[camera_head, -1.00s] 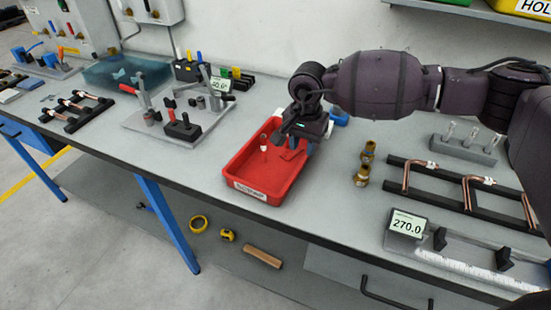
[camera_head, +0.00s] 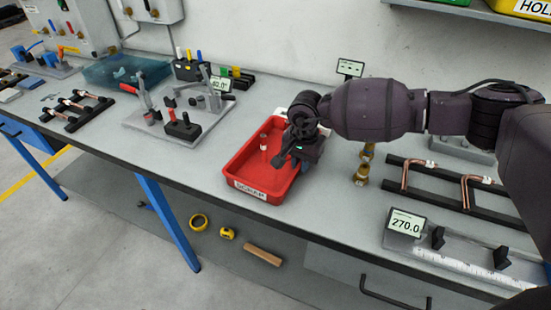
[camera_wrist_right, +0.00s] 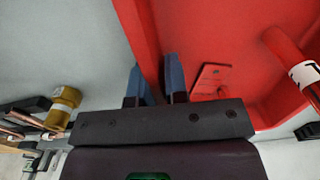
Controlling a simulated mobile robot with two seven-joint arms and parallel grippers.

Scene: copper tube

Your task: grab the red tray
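The red tray (camera_head: 240,171), with a white label on its front, sits on the grey bench near its front edge. My right gripper (camera_head: 296,158) is over the tray's right side, and the arm hides part of that side. In the right wrist view, the tray's wall (camera_wrist_right: 145,40) runs between the two blue-grey fingers (camera_wrist_right: 158,82). The fingers stand close against the wall on both sides, with little gap visible, so the gripper looks shut on it. A small piece with a white band (camera_head: 263,143) stands inside the tray. My left gripper is not in view.
Brass fittings (camera_head: 362,173) stand just right of the tray. A black rack with copper tubes (camera_head: 465,190) and a measuring fixture reading 270.0 (camera_head: 405,222) lie farther right. A grey fixture plate (camera_head: 190,115) is to the left. Bench space in front of the fittings is clear.

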